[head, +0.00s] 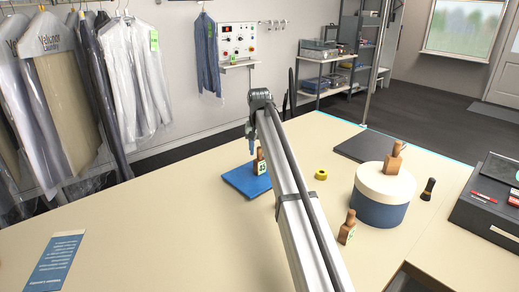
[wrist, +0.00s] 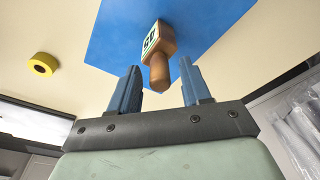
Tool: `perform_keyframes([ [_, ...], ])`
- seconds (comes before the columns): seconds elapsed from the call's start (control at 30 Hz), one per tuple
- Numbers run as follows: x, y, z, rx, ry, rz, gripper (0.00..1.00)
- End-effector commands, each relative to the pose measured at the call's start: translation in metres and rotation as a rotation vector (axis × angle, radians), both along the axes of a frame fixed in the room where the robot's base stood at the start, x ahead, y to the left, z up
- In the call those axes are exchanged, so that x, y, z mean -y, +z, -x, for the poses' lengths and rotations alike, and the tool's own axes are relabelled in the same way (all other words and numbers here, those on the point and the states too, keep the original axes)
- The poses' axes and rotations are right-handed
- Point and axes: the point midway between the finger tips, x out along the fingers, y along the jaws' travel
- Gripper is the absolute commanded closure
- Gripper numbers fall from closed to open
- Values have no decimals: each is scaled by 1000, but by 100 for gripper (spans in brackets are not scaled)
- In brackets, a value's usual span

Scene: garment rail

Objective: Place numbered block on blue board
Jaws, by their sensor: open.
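A brown wooden block (head: 261,164) with a knob on top and a pale number label stands on the blue board (head: 242,182). It is partly hidden by my arm in the head view. In the wrist view the block (wrist: 153,42) is over the blue board (wrist: 212,22), its knob towards me. My gripper (wrist: 160,70) is open, its two blue fingers showing to either side of the knob, apart from it. In the head view my gripper (head: 252,143) is just above the board. Two similar blocks stand elsewhere: one on the round box (head: 393,157), one on the table (head: 347,228).
A round box with a white lid (head: 381,207) stands at the right. A yellow ring (head: 321,175), a dark mat (head: 369,147) and a small dark item (head: 428,189) lie around it. A blue card (head: 54,264) lies front left. The table's left middle is clear.

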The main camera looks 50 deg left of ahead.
Motion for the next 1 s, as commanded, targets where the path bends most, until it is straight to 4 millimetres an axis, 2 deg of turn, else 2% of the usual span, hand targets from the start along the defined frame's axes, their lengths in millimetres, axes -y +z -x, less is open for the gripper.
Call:
perform_keyframes([
  [0.17, 0, 5, 0, 1, 0, -1, 52],
  [0.27, 1, 15, 1, 1, 0, -1, 52],
  [0.7, 9, 93, 9, 1, 0, -1, 52],
  [1.0, 13, 119, 13, 0, 0, 0, 52],
])
